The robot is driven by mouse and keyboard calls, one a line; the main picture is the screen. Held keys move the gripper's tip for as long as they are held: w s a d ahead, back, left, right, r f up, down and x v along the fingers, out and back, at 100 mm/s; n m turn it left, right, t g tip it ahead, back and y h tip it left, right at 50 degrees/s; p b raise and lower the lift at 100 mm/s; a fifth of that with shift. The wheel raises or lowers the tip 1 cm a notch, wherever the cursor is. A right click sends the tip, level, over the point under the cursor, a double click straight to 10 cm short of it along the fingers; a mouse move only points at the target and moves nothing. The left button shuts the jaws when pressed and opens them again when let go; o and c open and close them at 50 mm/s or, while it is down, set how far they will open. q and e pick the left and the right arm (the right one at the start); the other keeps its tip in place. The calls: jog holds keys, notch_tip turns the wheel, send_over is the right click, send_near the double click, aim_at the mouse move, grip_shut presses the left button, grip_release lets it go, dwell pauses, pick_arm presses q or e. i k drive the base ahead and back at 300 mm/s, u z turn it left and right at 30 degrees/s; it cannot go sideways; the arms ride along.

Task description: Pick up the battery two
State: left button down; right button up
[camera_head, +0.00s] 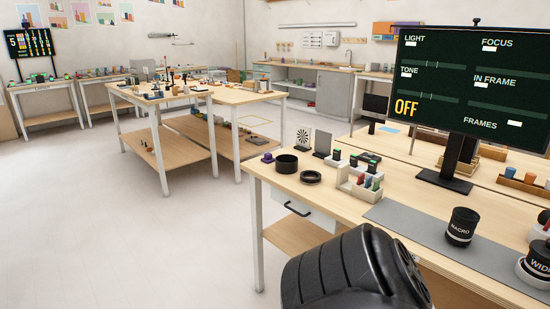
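I cannot read any label that marks battery two. Small dark blocks with green marks (336,155) stand at the back of the near table, beside a dark charger-like block (366,158); they may be batteries, but they are too small to tell. A pale holder (347,188) in front of them carries several small coloured pieces (368,182). Neither of my grippers is in view. A black ribbed arm part, which looks like mine, shows at the bottom middle in front of the table.
The near wooden table (290,190) also bears a black cup-like ring (286,165), a flat ring (311,177), a MACRO lens (461,226) and a WIDE lens (536,262) on a grey mat (410,217). A monitor (470,85) stands behind. Open floor (130,230) lies left.

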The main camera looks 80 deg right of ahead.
aim_at(353, 159)
jog(key=z, duration=2.25)
jog(key=i, duration=0.5)
jog(key=u, duration=0.6)
jog(key=i, duration=1.15)
jog(key=z, duration=3.05)
